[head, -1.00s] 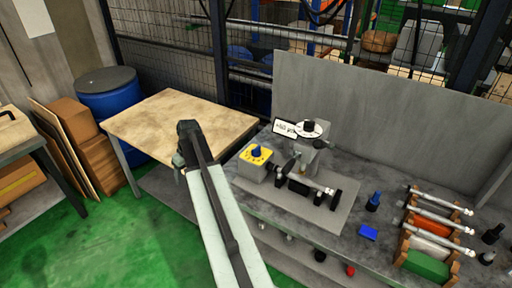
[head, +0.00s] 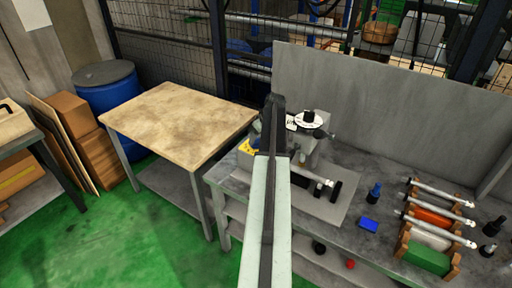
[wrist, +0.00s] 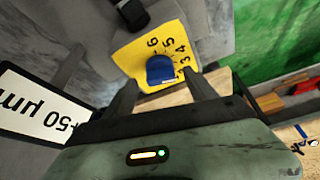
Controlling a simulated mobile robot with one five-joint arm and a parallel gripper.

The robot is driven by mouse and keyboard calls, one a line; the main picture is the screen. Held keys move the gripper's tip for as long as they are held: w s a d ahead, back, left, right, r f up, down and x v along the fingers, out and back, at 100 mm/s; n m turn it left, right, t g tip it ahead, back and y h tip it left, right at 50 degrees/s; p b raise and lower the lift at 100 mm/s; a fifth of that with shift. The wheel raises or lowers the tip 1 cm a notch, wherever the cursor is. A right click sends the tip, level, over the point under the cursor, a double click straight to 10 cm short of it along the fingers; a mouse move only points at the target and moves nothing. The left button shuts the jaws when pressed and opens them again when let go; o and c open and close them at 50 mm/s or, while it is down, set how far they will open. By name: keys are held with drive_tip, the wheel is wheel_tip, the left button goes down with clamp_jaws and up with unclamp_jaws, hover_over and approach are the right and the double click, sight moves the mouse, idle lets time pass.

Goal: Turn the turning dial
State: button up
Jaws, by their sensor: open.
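A blue knob (wrist: 160,69) sits on a yellow plate (wrist: 140,50) with black numbers in the wrist view. My gripper (wrist: 163,81) is open, its two fingers on either side of the knob's near end in the picture; I cannot tell whether they touch it. In the head view the yellow plate (head: 247,148) shows only in part, and the knob is largely hidden by my arm. My gripper (head: 271,104) is over the machine there. A white round dial with a black top (head: 308,118) stands just right of it.
A sign reading "50 µm" (wrist: 42,104) is close on the left in the wrist view. A wooden-topped table (head: 175,120) to the left is clear.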

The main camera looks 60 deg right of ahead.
sight(257, 139)
drive_tip(key=b+x, duration=0.2)
drive_tip(key=x, duration=0.1)
drive_tip(key=shift+w+f, duration=0.1)
drive_tip(key=shift+f, duration=0.15)
drive_tip(key=shift+r, duration=0.1)
drive_tip(key=c, duration=1.3)
drive_tip(key=shift+d+n+y, duration=0.15)
drive_tip(key=shift+n+y, duration=0.35)
drive_tip(key=shift+n, duration=0.8)
drive_tip(key=shift+n+y, duration=0.6)
drive_tip(key=shift+n, duration=0.9)
